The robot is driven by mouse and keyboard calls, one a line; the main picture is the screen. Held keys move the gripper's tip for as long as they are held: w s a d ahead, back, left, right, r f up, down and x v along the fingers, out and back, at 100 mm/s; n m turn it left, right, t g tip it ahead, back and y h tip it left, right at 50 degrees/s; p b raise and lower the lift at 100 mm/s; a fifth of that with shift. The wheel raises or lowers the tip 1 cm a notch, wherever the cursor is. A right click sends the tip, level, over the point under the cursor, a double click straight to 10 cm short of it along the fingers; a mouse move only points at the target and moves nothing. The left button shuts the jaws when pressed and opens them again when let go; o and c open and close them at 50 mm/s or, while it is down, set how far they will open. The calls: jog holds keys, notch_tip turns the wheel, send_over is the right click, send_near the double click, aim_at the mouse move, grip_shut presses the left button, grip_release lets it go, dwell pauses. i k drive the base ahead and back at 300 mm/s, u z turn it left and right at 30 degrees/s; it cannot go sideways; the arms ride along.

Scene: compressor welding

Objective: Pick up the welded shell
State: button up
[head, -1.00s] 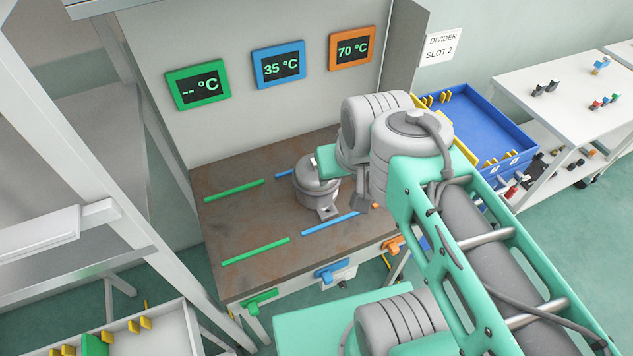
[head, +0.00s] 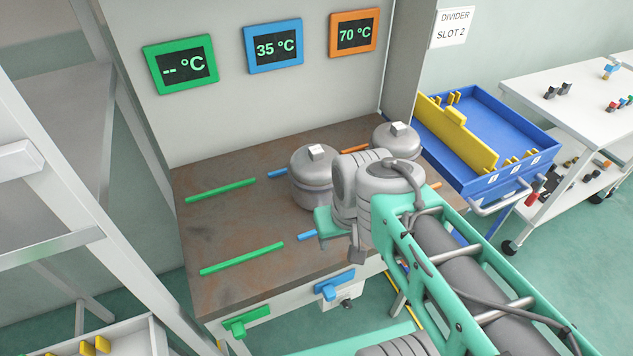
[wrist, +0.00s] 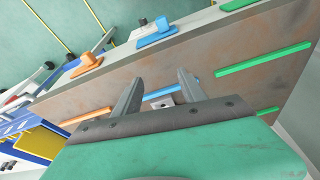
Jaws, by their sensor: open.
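Two grey, round, lidded shells stand on the brown bench (head: 235,240). One shell (head: 312,180) stands upright between the blue strips, under the 35 °C display. The other shell (head: 397,137) stands further back to the right, by the orange strip, under the 70 °C display. My wrist is just in front of the nearer shell and covers its lower right side. My gripper's fingers are hidden in the head view. In the wrist view my gripper (wrist: 159,76) is open, its two fingers apart. A small grey piece with a hole shows between them; I cannot tell whether they touch it.
Green strips (head: 242,255) mark the bench's bare left part. Green, blue and orange handles sit along its front edge. A blue crate (head: 500,137) with a yellow divider stands on the right. A white cart (head: 575,90) is beyond it. A white frame stands at left.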

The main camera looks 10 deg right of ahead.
aim_at(310, 169)
jog(key=u, duration=0.05)
jog(key=k, duration=1)
jog(key=z, duration=1)
jog(key=i, duration=1.4)
jog(key=u, duration=3.3)
jog(key=i, duration=0.5)
jog(key=u, duration=0.1)
